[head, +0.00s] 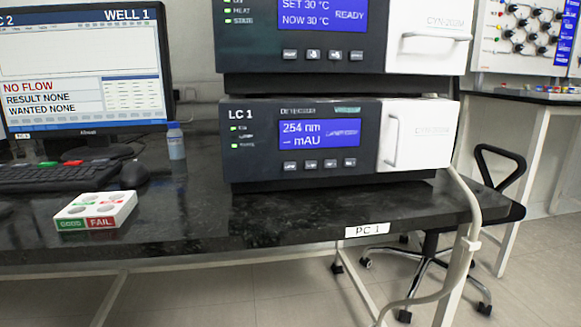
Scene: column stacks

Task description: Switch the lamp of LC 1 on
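The LC 1 detector (262,168) is the lower unit of the stack on the black bench. Its blue display (319,134) reads "254 nm" and "-- mAU", with dim text at the right that looks like "LAMP OFF". A row of small buttons (320,164) lies under the display. Green indicator lights (234,129) show at its left. A white door with a handle (392,141) takes up its right side. Neither of my grippers is in the head view.
Another unit (262,40) reading "READY" sits on top of the detector. A monitor (80,60), keyboard (60,177), mouse (135,174), small bottle (176,142) and a white GOOD/FAIL box (97,209) stand at the left. A chair (498,170) is at the right. The bench front (200,232) is clear.

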